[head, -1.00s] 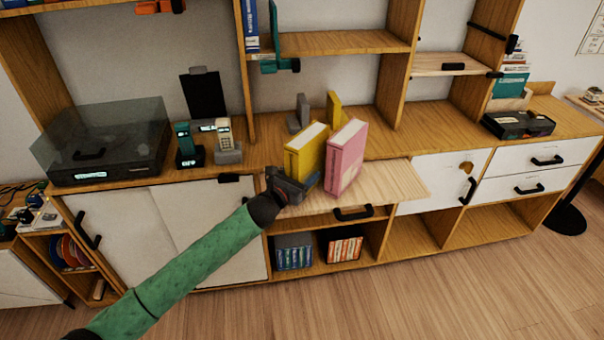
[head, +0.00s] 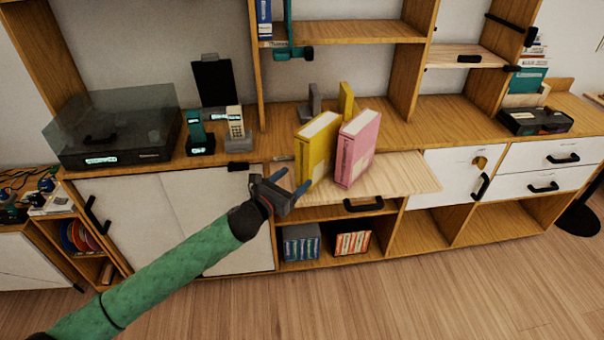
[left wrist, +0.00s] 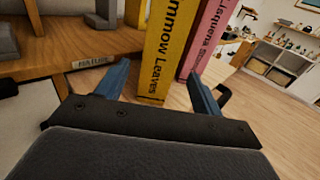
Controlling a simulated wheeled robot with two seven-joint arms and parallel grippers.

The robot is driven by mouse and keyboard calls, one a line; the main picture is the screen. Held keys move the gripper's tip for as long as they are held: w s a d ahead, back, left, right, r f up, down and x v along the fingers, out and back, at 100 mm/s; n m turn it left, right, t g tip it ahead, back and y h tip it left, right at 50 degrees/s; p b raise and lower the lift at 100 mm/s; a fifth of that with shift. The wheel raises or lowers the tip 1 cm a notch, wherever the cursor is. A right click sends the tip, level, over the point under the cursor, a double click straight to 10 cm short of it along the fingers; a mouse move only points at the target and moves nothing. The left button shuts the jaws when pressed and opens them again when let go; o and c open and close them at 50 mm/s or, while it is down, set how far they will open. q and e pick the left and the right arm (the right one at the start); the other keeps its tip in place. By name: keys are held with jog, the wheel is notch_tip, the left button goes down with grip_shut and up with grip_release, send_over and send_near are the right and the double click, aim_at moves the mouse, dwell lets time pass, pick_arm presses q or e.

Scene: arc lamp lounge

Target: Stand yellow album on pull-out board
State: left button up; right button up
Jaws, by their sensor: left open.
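The yellow album (head: 317,152) stands upright on the pull-out board (head: 405,178), just left of a pink album (head: 357,149), which also stands upright there. In the left wrist view the yellow album (left wrist: 163,50) shows its spine, with the pink album (left wrist: 207,38) to its right. My left gripper (head: 280,181) is open and empty, in front and to the left of the yellow album. Its two blue fingers (left wrist: 160,85) point toward the spine, apart from it as far as I can see. My right gripper is in neither view.
A yellow bookend (head: 346,100) and a grey bookend (head: 314,103) stand behind the albums. Two handsets (head: 235,125) and a turntable (head: 110,130) are on the cabinet top to the left. The board's right part is bare.

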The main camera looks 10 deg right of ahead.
pick_arm(q)
jog(key=shift+v, duration=1.2)
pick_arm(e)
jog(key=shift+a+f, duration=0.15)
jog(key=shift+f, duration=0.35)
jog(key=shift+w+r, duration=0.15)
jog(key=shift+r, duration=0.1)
pick_arm(q)
jog(key=s+a+f+m+g+y+p, duration=0.1)
jog(key=s+a+f+m+g+y, duration=0.2)
jog(key=s+m, duration=0.7)
jog(key=s+a+f+m+g+y+p, duration=0.1)
jog(key=s+a+f+m+g+y, duration=0.3)
jog(key=s, duration=1.3)
jog(key=s+a+f+m+g+y+p, duration=0.1)
jog(key=s+a+f+m+g+y, duration=0.2)
jog(key=s+a+f+m, duration=0.6)
jog(key=s+f+m+g, duration=0.1)
jog(key=s+m, duration=0.3)
jog(key=m, duration=0.2)
jog(key=shift+s+f+m+p, duration=0.3)
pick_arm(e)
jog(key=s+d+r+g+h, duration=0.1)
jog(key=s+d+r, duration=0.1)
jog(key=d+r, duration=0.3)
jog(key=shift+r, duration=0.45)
